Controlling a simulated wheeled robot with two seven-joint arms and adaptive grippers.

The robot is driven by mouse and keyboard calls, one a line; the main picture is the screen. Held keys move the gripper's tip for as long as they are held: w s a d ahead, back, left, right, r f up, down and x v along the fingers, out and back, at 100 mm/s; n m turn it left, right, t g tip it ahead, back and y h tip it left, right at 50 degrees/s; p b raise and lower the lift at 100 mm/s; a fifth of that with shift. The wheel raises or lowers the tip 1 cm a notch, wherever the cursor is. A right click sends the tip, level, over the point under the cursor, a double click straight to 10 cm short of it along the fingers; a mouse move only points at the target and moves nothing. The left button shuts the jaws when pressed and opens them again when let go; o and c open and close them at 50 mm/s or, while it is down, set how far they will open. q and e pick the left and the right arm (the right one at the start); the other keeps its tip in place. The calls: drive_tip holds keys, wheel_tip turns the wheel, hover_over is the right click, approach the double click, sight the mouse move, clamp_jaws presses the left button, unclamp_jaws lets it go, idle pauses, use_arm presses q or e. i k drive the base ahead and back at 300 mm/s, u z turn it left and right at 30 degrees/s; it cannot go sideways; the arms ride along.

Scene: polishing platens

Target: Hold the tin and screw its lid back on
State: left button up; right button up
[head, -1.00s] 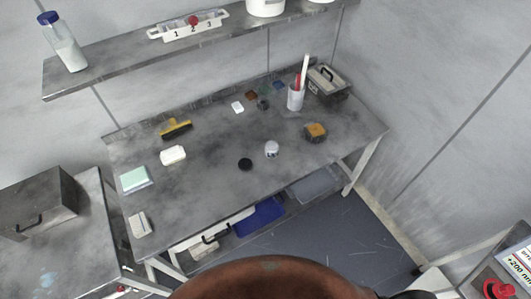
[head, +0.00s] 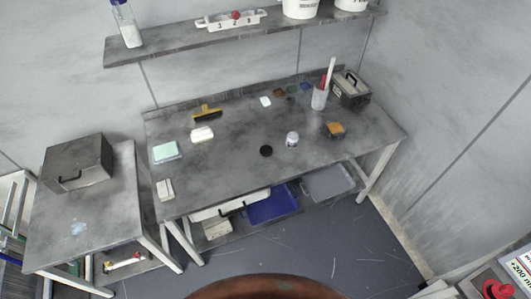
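The tin (head: 292,139) is a small, pale, round container standing on the grey workbench (head: 230,165), right of its middle. A black round disc, which looks like the lid (head: 266,151), lies flat on the bench just left of the tin and apart from it. The tin's top is too small to make out clearly. Neither of my grippers shows in the head view.
A white holder with a red item and a white stick (head: 320,97), a dark toolbox (head: 351,88) and an orange-brown block (head: 335,129) stand to the right. A yellow-handled brush (head: 207,113), white block (head: 202,134) and pale green pad (head: 166,151) lie left. The bench front is mostly clear.

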sight(292, 137)
drive_tip(key=u, duration=0.7)
drive_tip(key=i, duration=0.65)
drive_tip(key=z, duration=0.2)
